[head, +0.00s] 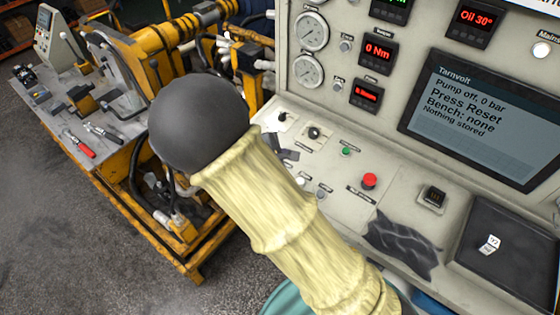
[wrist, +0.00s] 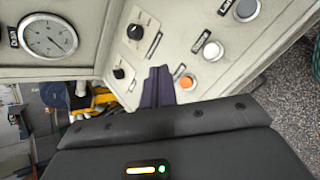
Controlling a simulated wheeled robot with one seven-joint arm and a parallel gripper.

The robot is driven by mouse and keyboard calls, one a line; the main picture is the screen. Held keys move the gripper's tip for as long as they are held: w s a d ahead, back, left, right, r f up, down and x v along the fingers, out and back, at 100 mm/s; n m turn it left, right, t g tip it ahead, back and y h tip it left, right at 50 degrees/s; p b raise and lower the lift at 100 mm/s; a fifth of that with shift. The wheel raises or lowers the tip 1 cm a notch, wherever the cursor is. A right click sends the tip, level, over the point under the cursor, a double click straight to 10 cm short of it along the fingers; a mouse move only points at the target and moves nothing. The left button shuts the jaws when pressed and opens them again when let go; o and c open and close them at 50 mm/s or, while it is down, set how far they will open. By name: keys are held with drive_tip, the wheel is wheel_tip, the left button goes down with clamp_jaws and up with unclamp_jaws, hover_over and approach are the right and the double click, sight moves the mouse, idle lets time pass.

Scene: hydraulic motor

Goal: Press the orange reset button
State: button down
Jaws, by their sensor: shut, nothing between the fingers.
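The orange reset button (wrist: 187,82) shows in the wrist view on the grey sloping panel, in a row with a white button (wrist: 212,51) and a grey one (wrist: 245,10). In the head view I cannot make it out; my arm covers that part of the panel. My gripper (wrist: 158,72) is shut and empty. In the wrist view its dark fingers are just left of the orange button, over the panel; I cannot tell whether they touch it. In the head view a dark finger part (head: 287,154) shows beside my pale sleeve. The screen (head: 485,115) reads "Pump off, 0 bar" and "Press Reset".
A red mushroom button (head: 369,181), a green button (head: 346,151) and black knobs (wrist: 135,32) are close by on the panel. Gauges (head: 312,31) are on the upright face. A yellow-framed bench (head: 120,180) stands at left. A black tray (head: 508,250) is at right.

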drive_tip(key=a+n, duration=0.1)
drive_tip(key=w+a+r+n+t, duration=0.1)
drive_tip(key=a, duration=0.1)
drive_tip(key=shift+r, duration=0.1)
drive_tip(key=shift+w, duration=0.1)
drive_tip(key=shift+f, duration=0.2)
drive_tip(key=f+b, duration=0.1)
drive_tip(key=f, duration=0.1)
drive_tip(key=f+b, duration=0.4)
drive_tip(key=f, duration=0.1)
drive_tip(key=shift+w+d+f, duration=0.1)
drive_tip(key=shift+w+d, duration=0.25)
drive_tip(key=shift+d, duration=0.05)
drive_tip(key=shift+f+b, duration=0.6)
drive_tip(key=shift+b, duration=0.35)
drive_tip(key=shift+w+f, duration=0.1)
drive_tip(key=shift+f, duration=0.1)
idle(0.7)
drive_tip(key=shift+f+b, duration=0.25)
drive_tip(key=shift+b, duration=0.45)
